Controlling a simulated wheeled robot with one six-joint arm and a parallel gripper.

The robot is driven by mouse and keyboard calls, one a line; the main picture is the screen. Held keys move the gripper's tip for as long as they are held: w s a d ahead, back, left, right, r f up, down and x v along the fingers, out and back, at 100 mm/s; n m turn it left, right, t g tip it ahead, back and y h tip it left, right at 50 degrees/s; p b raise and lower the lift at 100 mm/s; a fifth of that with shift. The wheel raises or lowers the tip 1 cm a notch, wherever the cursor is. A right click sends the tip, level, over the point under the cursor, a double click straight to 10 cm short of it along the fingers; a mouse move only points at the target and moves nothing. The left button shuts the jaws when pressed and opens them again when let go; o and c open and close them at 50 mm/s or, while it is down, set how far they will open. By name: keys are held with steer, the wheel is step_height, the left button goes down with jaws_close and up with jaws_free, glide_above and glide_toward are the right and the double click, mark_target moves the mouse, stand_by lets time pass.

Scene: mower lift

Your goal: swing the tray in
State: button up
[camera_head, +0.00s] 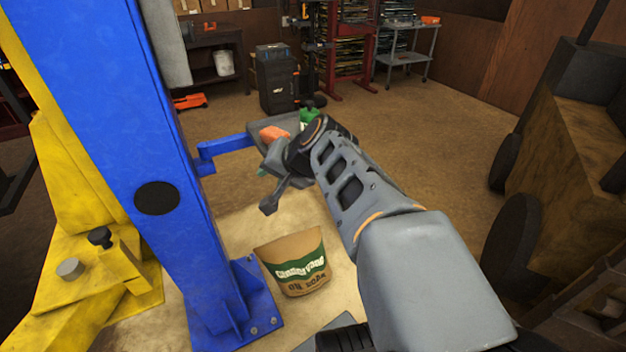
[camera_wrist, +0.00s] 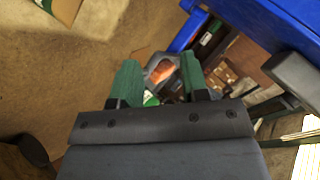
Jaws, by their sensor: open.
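The grey tray (camera_head: 259,127) sits on a blue swing arm (camera_head: 228,146) that sticks out from the blue lift post (camera_head: 100,90). An orange item (camera_head: 274,133) and a green bottle (camera_head: 309,116) are at the tray; my wrist hides part of it. My gripper (camera_head: 267,182) is open and empty, in front of the tray in the head view. In the wrist view my gripper (camera_wrist: 160,64) shows two green-padded fingers apart, with the tray (camera_wrist: 158,74) and orange item seen between and beyond them. I cannot tell any contact.
A cardboard tub (camera_head: 297,268) stands on the pale floor patch by the post foot. A yellow lift frame (camera_head: 60,200) is at left. A large wheeled machine (camera_head: 570,170) stands at right. A black cabinet (camera_head: 277,78) and shelves are behind.

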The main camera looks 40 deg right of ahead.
steer(key=w+d+f+m+t+h+b, duration=0.25)
steer(key=d+f+m+b, duration=0.25)
steer(key=d+b, duration=0.45)
steer(key=w+d+f+m+t+h+b, duration=0.1)
steer(key=d+f+m+t+h+b, duration=0.1)
steer(key=d+f+m+t+b, duration=0.5)
steer(key=w+d+g, duration=0.1)
steer(key=w, duration=0.3)
steer(key=w+d+n+g+b, duration=0.1)
steer(key=w+d, duration=0.1)
steer(key=w, duration=0.2)
steer(key=w+d+g, duration=0.1)
steer(key=w, duration=0.3)
steer(key=shift+w+d+b, duration=0.3)
steer(key=shift+w, duration=0.1)
jaws_close()
